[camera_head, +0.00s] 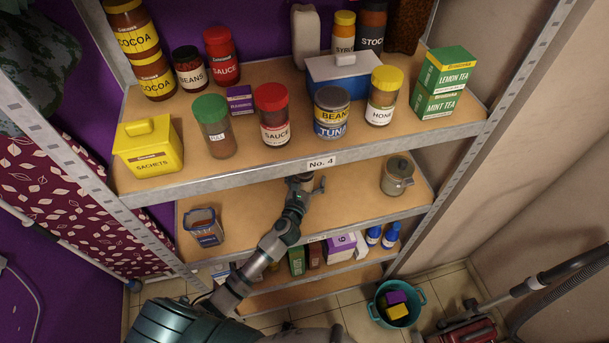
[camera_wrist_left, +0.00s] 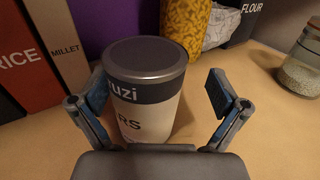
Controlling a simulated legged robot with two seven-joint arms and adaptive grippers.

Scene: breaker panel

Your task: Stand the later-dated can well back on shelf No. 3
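In the left wrist view a pale can (camera_wrist_left: 148,92) with a dark band and a grey lid stands upright on a wooden shelf. Its label is partly readable, ending in "uzi" and "RS"; no date shows. My left gripper (camera_wrist_left: 160,95) is open, with one finger on each side of the can and gaps on both sides. In the head view my left gripper (camera_head: 303,184) reaches over the middle shelf (camera_head: 345,198), under shelf No. 4 (camera_head: 205,178), which hides the can. The middle shelf's number is not readable. My right gripper is not in view.
Behind the can are rice (camera_wrist_left: 25,60) and millet boxes (camera_wrist_left: 62,45), a pasta jar (camera_wrist_left: 185,22) and flour (camera_wrist_left: 245,18). A glass jar (camera_wrist_left: 303,65) stands right.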

